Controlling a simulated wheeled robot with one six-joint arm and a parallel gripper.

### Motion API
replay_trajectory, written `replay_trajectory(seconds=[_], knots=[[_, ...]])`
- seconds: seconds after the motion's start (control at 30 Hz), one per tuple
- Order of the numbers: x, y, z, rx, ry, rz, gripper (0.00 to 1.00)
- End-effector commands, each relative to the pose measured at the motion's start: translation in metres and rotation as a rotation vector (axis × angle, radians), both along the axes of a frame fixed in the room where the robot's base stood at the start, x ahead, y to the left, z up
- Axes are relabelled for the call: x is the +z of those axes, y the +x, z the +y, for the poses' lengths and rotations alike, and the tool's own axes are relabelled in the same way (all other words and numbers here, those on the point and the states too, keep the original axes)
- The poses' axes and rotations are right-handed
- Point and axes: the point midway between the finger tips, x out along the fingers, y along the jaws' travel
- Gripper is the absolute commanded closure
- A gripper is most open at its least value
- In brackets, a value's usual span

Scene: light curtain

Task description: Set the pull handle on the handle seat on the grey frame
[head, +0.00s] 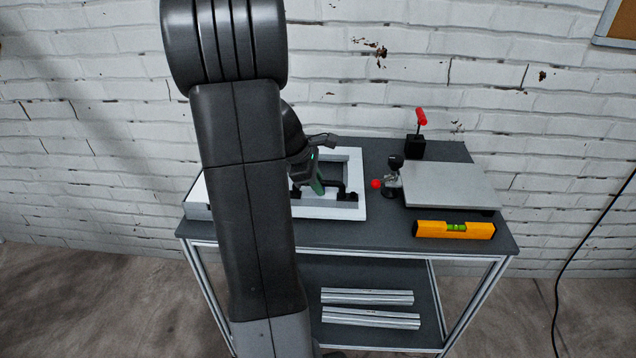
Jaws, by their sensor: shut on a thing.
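The pale grey frame (357,173) lies flat on the dark table top, left of its middle, with my arm in front of its left part. My gripper (319,188) points down over the frame. Its green-tipped jaws are shut on the black pull handle (341,187). The handle lies roughly level across the picture, at the near side of the frame's opening. Its right end is by a small dark part on the near rim. I cannot tell whether the handle touches the frame. The handle seat cannot be made out clearly.
Metal profiles (368,297) lie on the lower shelf. A brick wall stands behind.

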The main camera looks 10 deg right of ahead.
Motion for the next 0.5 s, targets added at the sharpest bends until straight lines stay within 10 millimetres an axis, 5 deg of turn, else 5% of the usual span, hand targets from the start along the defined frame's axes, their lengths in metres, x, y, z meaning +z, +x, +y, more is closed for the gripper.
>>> replay_trajectory(seconds=[0.5], knots=[[-0.0051,0.0001,0.0000,0.000,0.000,0.000,1.00]])
